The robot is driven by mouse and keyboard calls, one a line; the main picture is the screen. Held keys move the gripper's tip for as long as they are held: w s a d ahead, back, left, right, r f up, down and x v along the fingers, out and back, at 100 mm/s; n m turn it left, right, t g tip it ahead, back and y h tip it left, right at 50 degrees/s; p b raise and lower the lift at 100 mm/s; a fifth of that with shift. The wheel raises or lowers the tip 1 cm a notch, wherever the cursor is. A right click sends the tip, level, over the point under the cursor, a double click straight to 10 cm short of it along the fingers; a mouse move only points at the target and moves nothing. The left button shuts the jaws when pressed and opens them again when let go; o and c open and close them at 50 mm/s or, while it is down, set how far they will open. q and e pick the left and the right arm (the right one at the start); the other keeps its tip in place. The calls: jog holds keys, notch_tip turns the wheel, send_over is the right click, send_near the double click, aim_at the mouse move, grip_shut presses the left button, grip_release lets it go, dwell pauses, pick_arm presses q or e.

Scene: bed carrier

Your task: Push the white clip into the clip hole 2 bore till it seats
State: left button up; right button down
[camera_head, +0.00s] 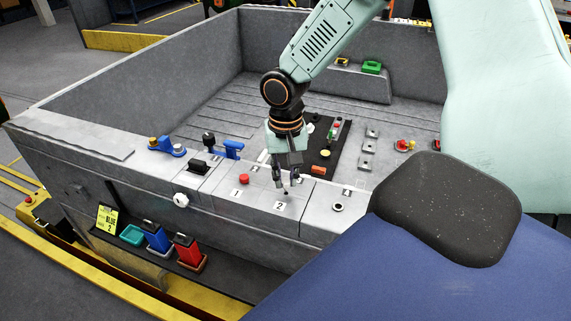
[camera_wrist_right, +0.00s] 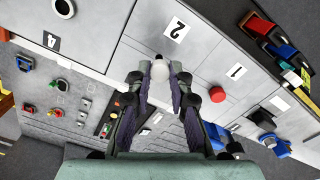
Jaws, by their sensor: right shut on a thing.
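My right gripper (camera_head: 286,188) points down over the front rim of the grey bed, just behind the panel label 2 (camera_head: 279,206). In the right wrist view the right gripper (camera_wrist_right: 160,78) is shut on the white clip (camera_wrist_right: 160,70), which shows as a pale round shape between the fingertips. The label 2 (camera_wrist_right: 176,29) lies just beyond it in that view. The clip hole 2 bore is hidden under the clip and fingers, and I cannot tell whether the clip is inside it. My left gripper is not in view.
A red knob (camera_head: 244,180) is fixed by label 1, left of the gripper. A blue clamp (camera_head: 233,149) stands farther left. A round ring fitting (camera_head: 338,207) sits to the right. A black panel (camera_head: 322,158) with coloured parts lies behind the gripper.

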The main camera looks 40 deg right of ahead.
jog(key=shift+f+b, duration=0.6)
jog(key=shift+f, duration=0.55)
dwell(0.4)
jog(key=shift+r, duration=0.15)
jog(key=shift+r+p, duration=0.75)
jog(key=shift+p, duration=0.3)
jog(key=shift+s+p, duration=0.1)
jog(key=shift+p, duration=0.2)
jog(key=shift+p, duration=0.7)
dwell(1.1)
jog(key=shift+f+b, duration=0.45)
jog(key=shift+f, duration=0.4)
